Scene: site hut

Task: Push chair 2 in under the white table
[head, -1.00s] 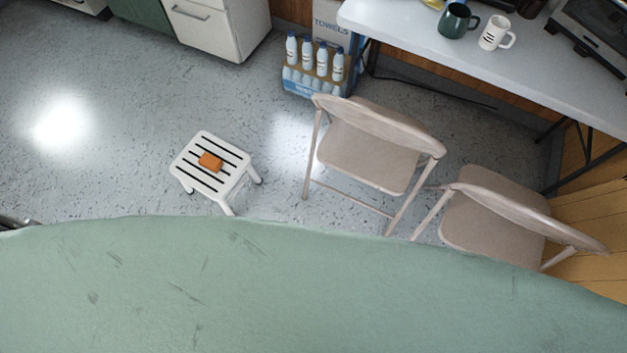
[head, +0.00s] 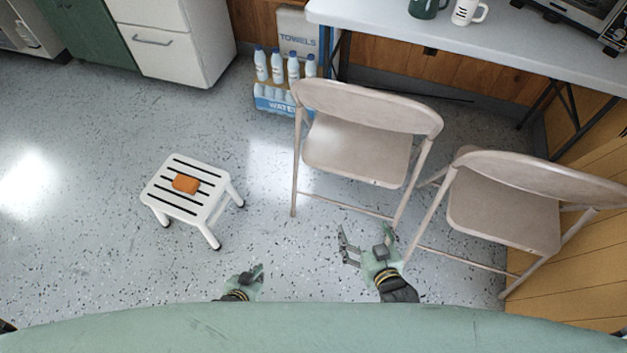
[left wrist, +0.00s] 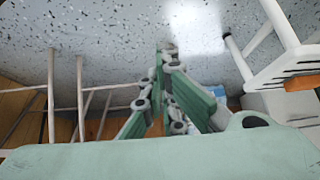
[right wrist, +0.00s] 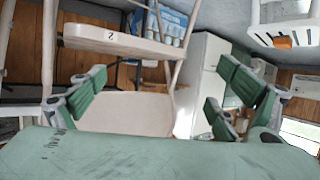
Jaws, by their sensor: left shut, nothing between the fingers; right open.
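Chair 2 (head: 357,150) is a beige folding chair in the middle of the head view, its backrest towards me and its seat towards the white table (head: 460,48). The number 2 shows on its seat edge (right wrist: 110,37) in the right wrist view. The chair stands in front of the table. My right gripper (head: 349,246) is open and empty, low near the chair's right rear leg, with a gap to the backrest. My left gripper (head: 260,270) is shut and empty, left of the chair and nearer me; its closed fingers (left wrist: 166,52) show in the left wrist view.
A second beige folding chair (head: 505,215) stands close at the right, by a wooden panel. A white stool (head: 190,206) with an orange block (head: 186,184) stands at the left. A water bottle pack (head: 283,98) sits beyond chair 2. Floor between stool and chair is clear.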

